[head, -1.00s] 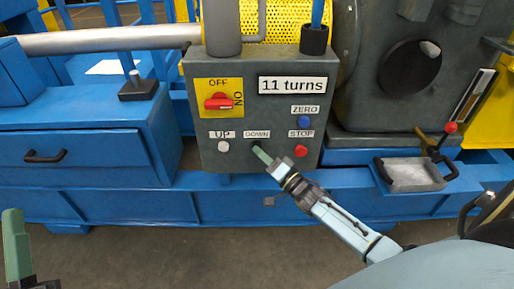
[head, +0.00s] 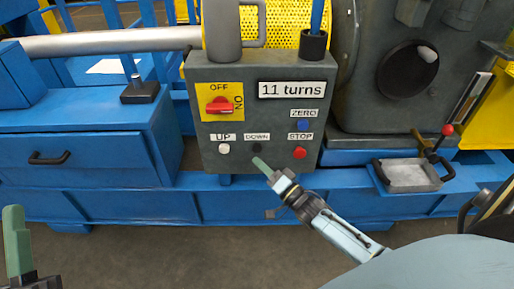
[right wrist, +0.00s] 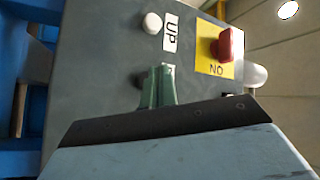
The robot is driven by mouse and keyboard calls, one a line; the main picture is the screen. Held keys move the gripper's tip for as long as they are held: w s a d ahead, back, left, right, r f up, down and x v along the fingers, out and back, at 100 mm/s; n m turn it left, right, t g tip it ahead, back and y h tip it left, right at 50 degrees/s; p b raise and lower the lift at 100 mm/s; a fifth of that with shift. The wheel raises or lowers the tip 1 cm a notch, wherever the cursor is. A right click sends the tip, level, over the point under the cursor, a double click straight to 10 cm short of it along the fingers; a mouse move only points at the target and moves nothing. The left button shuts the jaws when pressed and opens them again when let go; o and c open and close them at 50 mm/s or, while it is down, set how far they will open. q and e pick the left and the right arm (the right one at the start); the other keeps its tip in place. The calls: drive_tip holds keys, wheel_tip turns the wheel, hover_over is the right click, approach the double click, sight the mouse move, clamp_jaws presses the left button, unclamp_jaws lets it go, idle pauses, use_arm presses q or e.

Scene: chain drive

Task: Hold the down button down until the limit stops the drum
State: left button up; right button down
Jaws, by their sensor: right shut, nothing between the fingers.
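The grey control box (head: 262,110) carries a black down button (head: 256,149) under the DOWN label, between the white up button (head: 223,149) and the red stop button (head: 299,153). The display (head: 292,89) reads 11 turns. My right gripper (head: 259,162) is shut and empty, its green tips just below the down button in the head view and seemingly apart from it. In the right wrist view the fingers (right wrist: 159,88) hide most of the down button. A green finger of my left gripper (head: 15,240) shows at the lower left; its opening cannot be told.
A red rotary switch (head: 220,106) on a yellow plate lies horizontal, toward ON. A blue zero button (head: 303,126) sits above stop. A grey tray (head: 410,176) and a red-knobbed lever (head: 446,130) stand to the right. The floor in front is clear.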

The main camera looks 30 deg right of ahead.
drive_tip(key=s+a, duration=0.1)
drive_tip(key=s+p, duration=0.1)
drive_tip(key=s, duration=0.1)
drive_tip(key=shift+a, duration=0.35)
